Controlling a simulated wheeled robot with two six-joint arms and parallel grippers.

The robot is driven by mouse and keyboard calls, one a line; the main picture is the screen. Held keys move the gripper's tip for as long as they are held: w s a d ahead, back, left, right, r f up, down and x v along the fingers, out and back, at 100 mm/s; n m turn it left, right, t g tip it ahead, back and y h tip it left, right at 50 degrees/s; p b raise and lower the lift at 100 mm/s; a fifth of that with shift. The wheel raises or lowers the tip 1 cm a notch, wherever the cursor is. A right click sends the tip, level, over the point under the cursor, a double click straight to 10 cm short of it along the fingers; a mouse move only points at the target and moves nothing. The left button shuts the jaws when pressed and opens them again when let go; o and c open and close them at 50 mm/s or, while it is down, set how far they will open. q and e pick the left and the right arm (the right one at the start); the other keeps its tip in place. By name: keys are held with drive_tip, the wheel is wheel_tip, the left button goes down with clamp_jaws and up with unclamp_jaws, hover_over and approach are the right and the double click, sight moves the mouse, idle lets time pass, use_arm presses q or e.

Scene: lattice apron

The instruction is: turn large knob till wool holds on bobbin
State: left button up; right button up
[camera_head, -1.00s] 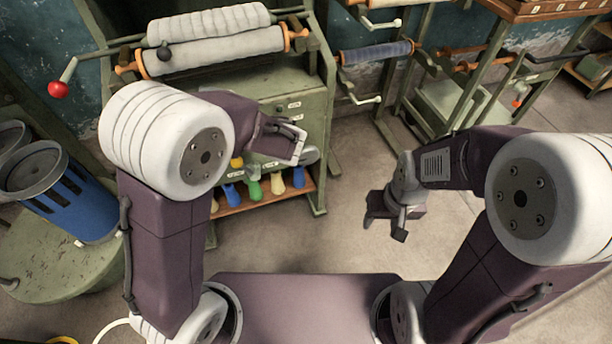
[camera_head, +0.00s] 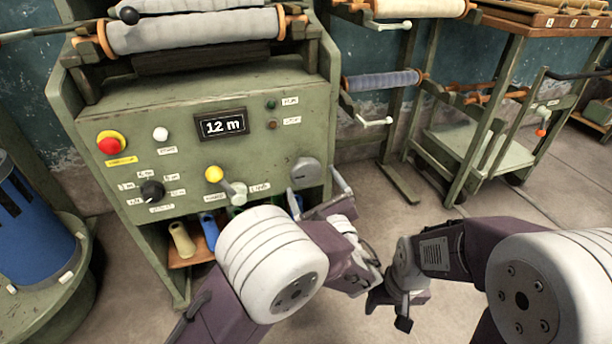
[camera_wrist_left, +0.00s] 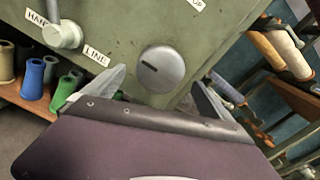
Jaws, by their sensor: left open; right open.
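The large grey knob (camera_head: 305,172) is on the lower right of the green machine's front panel. In the left wrist view the knob (camera_wrist_left: 161,69) has a dark slot mark pointing up-left. My left gripper (camera_head: 318,192) is open in front of it, its fingers (camera_wrist_left: 157,82) apart below and to either side of the knob; contact cannot be told. Pale wool rolls (camera_head: 195,30) lie across the machine's top. The display (camera_head: 221,125) appears to read 12 m. My right gripper (camera_head: 388,305) is open and empty, low over the floor.
A HAND/LINE lever (camera_wrist_left: 62,36) is left of the knob. The panel also has a red button (camera_head: 110,144), a yellow button (camera_head: 214,174) and a black selector (camera_head: 152,191). Coloured cones (camera_wrist_left: 34,78) stand on the shelf below. Racks (camera_head: 480,150) stand right; floor between is clear.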

sight(306, 177)
use_arm(q)
drive_tip(key=x, duration=0.5)
drive_tip(key=shift+w+a, duration=0.1)
drive_tip(key=shift+w, duration=0.15)
drive_tip(key=c, duration=1.4)
drive_tip(key=shift+r+m+p, duration=0.15)
drive_tip(key=shift+m+p, duration=0.15)
drive_tip(key=shift+p, duration=0.35)
drive_tip(key=m+p, duration=0.4)
drive_tip(key=p, duration=0.1)
drive_tip(key=m+p, duration=0.5)
drive_tip(key=p, duration=0.1)
drive_tip(key=m+p, duration=0.4)
drive_tip(key=p, duration=0.2)
drive_tip(key=shift+s+a+r+m, duration=0.1)
drive_tip(key=shift+a+r+m, duration=0.05)
drive_tip(key=shift+a+m, duration=0.25)
drive_tip(key=m+p, duration=0.2)
drive_tip(key=m, duration=0.1)
drive_tip(key=shift+p, duration=0.4)
drive_tip(key=shift+m+p, duration=0.7)
drive_tip(key=shift+m, duration=0.9)
